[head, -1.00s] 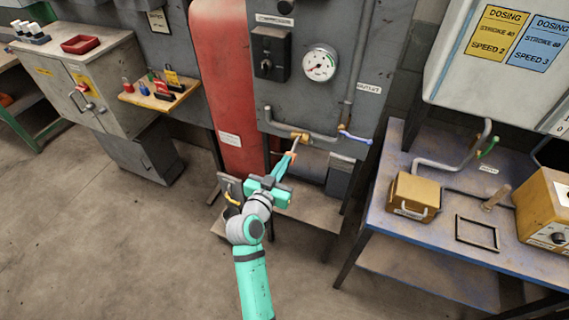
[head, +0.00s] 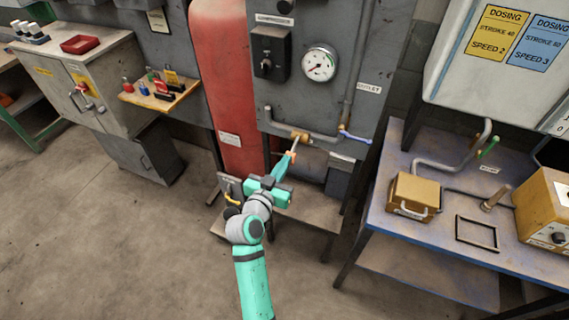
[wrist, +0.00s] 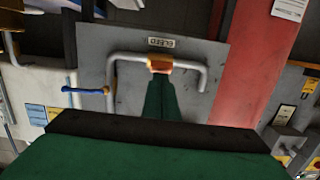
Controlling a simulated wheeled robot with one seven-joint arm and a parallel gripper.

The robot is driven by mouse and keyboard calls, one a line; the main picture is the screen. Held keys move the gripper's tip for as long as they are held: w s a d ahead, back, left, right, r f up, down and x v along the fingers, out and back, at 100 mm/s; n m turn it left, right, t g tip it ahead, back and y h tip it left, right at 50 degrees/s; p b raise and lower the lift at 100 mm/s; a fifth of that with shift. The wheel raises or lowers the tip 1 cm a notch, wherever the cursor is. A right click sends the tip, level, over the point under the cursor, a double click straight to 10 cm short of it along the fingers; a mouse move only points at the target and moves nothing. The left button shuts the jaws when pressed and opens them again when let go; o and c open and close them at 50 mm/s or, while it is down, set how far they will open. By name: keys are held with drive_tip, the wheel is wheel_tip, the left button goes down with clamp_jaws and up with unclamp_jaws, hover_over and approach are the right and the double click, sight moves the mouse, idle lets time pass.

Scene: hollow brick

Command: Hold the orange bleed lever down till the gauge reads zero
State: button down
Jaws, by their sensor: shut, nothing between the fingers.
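The orange bleed lever (wrist: 160,64) sits at the middle of a grey pipe under the BLEED label in the wrist view. It also shows small in the head view (head: 291,154), below the brass fitting on the pipe. My gripper (wrist: 159,78) is shut, with no gap between its fingers. Its tips are at the lever's near end, seemingly touching it, and hide part of it. In the head view my gripper (head: 285,164) reaches up to the lever from below. The round white gauge (head: 319,65) is on the grey panel above; its needle is too small to read surely.
A blue-handled valve (head: 354,137) is on the pipe right of the lever. A red tank (head: 222,80) stands left of the grey panel. A workbench (head: 420,235) with a yellow box is at the right. The floor at lower left is clear.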

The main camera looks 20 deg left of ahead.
drive_tip(key=s+r, duration=0.1)
drive_tip(key=s, duration=1)
drive_tip(key=shift+s+d+r, duration=0.2)
drive_tip(key=shift+d+r, duration=0.05)
drive_tip(key=shift+r, duration=0.1)
drive_tip(key=shift+w, duration=0.15)
